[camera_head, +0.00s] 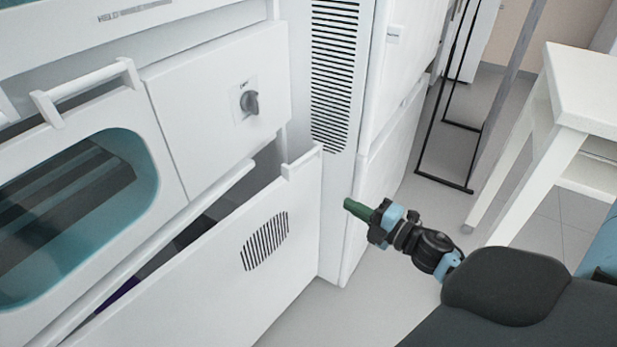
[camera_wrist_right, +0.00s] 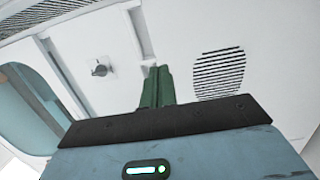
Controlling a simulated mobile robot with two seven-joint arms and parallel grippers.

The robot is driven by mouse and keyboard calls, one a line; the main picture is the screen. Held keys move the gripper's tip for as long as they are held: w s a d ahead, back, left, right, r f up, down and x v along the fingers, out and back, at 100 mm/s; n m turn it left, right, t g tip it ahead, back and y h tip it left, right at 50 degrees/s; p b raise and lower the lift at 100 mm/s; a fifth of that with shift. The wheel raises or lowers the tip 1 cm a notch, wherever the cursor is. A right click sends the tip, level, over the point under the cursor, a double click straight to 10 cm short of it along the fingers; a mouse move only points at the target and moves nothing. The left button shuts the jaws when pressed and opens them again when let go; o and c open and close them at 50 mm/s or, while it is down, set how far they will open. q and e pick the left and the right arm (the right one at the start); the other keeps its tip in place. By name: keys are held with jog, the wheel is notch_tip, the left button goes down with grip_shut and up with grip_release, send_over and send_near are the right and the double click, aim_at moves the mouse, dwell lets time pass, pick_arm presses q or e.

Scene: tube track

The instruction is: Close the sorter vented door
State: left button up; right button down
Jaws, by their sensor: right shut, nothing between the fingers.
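The sorter vented door (camera_head: 205,285) is a white lower panel with an oval patch of dark slots. It stands open, tilted outward at its top, with a dark gap behind it. A short white handle (camera_head: 301,163) sits at its upper right corner. The door also shows in the right wrist view (camera_wrist_right: 195,35), behind the fingers. My right gripper (camera_head: 350,205) has green fingers, shut and empty, in front and to the right of the door, apart from it in the head view. In the right wrist view the fingers (camera_wrist_right: 157,87) show pressed together. My left gripper is not in view.
Above the door are a white panel with a dark knob (camera_head: 250,102) and a teal-framed window (camera_head: 75,215). A tall slotted grille (camera_head: 334,70) stands right of it. A white table (camera_head: 580,95) and a black metal frame (camera_head: 445,180) stand right. Grey floor is clear between.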

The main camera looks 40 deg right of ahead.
send_near(299, 176)
jog(key=x, duration=0.5)
jog(key=shift+d+f, duration=0.1)
jog(key=shift+f, duration=0.05)
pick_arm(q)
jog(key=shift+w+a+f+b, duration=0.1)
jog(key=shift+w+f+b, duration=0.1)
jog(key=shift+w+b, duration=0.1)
pick_arm(e)
jog(key=shift+x, duration=0.95)
